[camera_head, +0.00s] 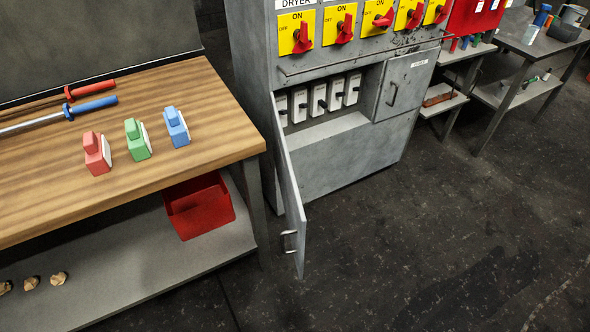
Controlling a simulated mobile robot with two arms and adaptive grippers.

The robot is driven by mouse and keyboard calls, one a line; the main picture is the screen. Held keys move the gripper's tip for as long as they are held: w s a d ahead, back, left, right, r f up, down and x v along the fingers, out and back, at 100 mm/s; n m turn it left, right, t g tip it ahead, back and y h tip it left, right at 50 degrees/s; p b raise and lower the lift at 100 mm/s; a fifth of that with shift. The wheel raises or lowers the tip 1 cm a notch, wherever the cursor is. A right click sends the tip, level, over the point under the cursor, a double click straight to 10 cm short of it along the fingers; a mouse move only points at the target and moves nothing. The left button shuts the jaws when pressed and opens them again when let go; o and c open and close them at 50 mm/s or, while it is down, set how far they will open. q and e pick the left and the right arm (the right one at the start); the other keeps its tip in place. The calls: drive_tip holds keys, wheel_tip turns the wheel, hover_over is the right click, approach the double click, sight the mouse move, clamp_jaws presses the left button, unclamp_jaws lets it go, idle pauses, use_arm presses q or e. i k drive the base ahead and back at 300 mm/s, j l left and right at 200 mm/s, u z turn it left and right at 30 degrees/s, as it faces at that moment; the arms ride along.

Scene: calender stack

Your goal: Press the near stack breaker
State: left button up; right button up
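In the head view, a grey electrical cabinet (345,165) stands at the centre. Its left lower door (289,190) is swung open toward me. Inside the opening is a row of several white breakers with black levers; the leftmost breaker (281,108) is partly beside the open door, and another breaker (353,88) is at the right end. The lever positions are too small to tell surely. I cannot tell which breaker is the near stack one, as no such label is legible. Neither of my grippers is in view.
Yellow switch plates with red handles (345,24) line the cabinet's upper front. A second lower door (403,85) is shut. A wooden workbench (215,95) at left holds red, green and blue blocks and two long tools. The floor (420,230) in front is clear.

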sight(323, 104)
drive_tip(key=k+j, duration=0.15)
drive_tip(key=j, duration=0.15)
drive_tip(key=i+l, duration=0.25)
drive_tip(key=i, duration=0.2)
drive_tip(key=i+l, duration=0.55)
drive_tip(key=i, duration=0.3)
drive_tip(key=l+u, duration=0.1)
drive_tip(key=u, duration=0.3)
drive_tip(key=l+u, duration=0.1)
drive_tip(key=u, duration=0.75)
drive_tip(key=k+l+u, duration=0.1)
drive_tip(key=u, duration=0.75)
drive_tip(key=k+u, duration=0.1)
drive_tip(key=u, duration=0.3)
drive_tip(key=l+z, duration=0.1)
drive_tip(key=z, duration=0.35)
drive_tip(key=k+l+z, duration=0.1)
drive_tip(key=z, duration=0.35)
drive_tip(key=l+z, duration=0.1)
drive_tip(key=z, duration=0.35)
drive_tip(key=l+z, duration=0.15)
drive_tip(key=z, duration=0.3)
